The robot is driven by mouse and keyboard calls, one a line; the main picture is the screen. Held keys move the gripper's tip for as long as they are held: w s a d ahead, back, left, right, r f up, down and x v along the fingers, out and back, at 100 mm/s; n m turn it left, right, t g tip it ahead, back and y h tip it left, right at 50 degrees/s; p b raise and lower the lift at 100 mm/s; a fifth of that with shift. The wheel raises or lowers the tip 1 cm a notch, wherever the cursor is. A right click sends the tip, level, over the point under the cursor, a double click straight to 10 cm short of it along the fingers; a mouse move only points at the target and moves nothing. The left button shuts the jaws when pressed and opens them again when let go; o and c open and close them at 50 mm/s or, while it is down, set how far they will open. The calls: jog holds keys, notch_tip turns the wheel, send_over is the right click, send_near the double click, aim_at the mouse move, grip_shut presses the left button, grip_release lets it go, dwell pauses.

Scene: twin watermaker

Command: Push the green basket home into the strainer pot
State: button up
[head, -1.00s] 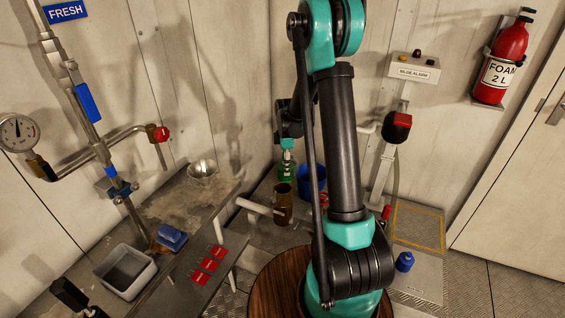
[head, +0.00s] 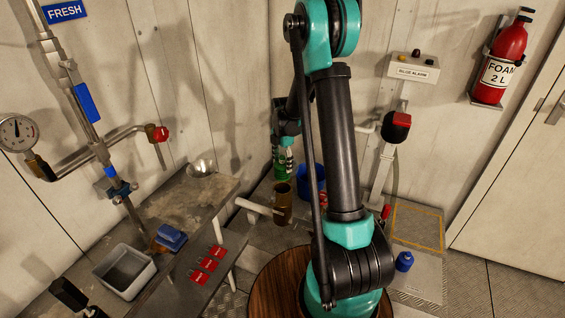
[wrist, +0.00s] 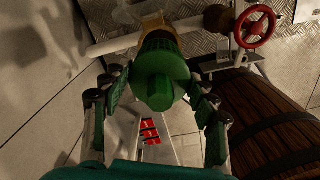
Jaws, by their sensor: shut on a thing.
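The green basket (head: 284,168) is in my gripper (head: 283,147), upright in the head view. In the wrist view the basket (wrist: 160,75) has its round green knob facing the camera, with the fingers of my gripper (wrist: 161,93) on both sides. The strainer pot (head: 283,207) is a brown bronze cylinder on the end of a white pipe. In the head view the basket shows just above the pot's open rim. In the wrist view the pot's brass edge (wrist: 150,22) shows beyond the basket, which hides its mouth. I cannot tell the exact gap or alignment.
A blue bucket (head: 313,180) stands right behind the pot. A bench with a grey tray (head: 125,288), blue block (head: 171,238) and metal bowl (head: 201,167) is at left. In the wrist view a wooden barrel (wrist: 270,125) and red handwheel (wrist: 256,27) are at right.

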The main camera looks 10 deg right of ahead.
aim_at(283, 172)
jog(key=shift+f, duration=2.7)
jog(key=shift+f, duration=3.2)
jog(key=o, duration=1)
jog(key=shift+o, duration=0.2)
jog(key=shift+r, duration=0.2)
notch_tip(283, 172, up, 12)
jog(key=shift+f, duration=0.15)
jog(key=s+d+r+m+t, duration=0.1)
jog(key=s+r+m, duration=0.1)
jog(key=s+m, duration=0.6)
jog(key=s+d+r+m+t, duration=0.1)
jog(key=s+r+m, duration=0.2)
jog(key=s+m, duration=0.5)
jog(key=s+d+r+m+t, duration=0.2)
jog(key=s+m, duration=0.6)
jog(key=s, duration=0.5)
jog(key=shift+r, duration=0.65)
